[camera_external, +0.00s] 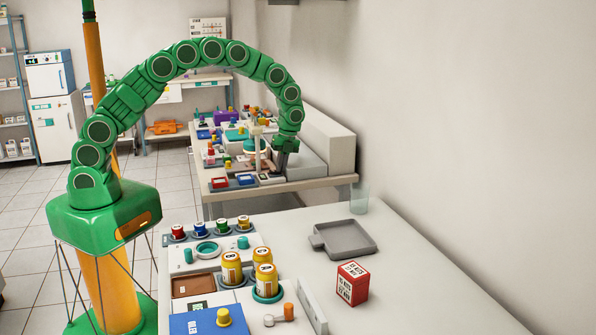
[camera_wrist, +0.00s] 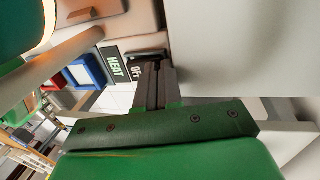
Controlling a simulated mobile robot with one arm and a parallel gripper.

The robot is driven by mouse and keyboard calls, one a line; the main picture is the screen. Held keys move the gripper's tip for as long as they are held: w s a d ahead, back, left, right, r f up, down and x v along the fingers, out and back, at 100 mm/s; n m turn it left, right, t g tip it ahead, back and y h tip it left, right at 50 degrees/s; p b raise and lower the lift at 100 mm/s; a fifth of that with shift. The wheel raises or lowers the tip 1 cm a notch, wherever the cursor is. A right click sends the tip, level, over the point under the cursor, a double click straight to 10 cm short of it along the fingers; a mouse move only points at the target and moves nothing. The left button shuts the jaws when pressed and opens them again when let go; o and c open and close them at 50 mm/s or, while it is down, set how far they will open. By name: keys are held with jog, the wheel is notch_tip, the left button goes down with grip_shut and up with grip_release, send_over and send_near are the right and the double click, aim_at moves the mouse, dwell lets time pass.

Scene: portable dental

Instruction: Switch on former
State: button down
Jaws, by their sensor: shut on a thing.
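My green gripper (camera_external: 281,163) reaches down at the far bench, beside a unit with light posts and a brownish base that I take to be the former. In the wrist view my gripper's dark fingers (camera_wrist: 157,82) are together, at a black switch (camera_wrist: 147,55) on a pinkish panel (camera_wrist: 142,18). They are shut on the switch; the contact itself is partly hidden by the fingers. A dark label reading HEAT (camera_wrist: 114,62) and a smaller OFF label (camera_wrist: 136,68) sit next to it. I cannot tell the switch position.
A pale grey block (camera_wrist: 240,45) stands close to the right of the fingers in the wrist view. The near table holds yellow cans (camera_external: 265,280), a red box (camera_external: 353,284) and a grey tray (camera_external: 345,240).

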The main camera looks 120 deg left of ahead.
aim_at(272, 171)
jog(key=shift+s+d+f+h, duration=0.15)
jog(key=shift+s+d+f, duration=0.2)
jog(key=shift+f, duration=0.15)
jog(key=shift+s+d+f+h, duration=0.15)
jog(key=shift+s+d+f, duration=0.15)
jog(key=shift+f, duration=0.2)
jog(key=shift+s+d+g, duration=0.3)
jog(key=shift+s, duration=0.05)
jog(key=shift+s+d, duration=0.35)
jog(key=v, duration=1.6)
jog(key=shift+w+a+r, duration=0.3)
jog(key=shift+w+a, duration=0.05)
jog(key=shift+w, duration=0.05)
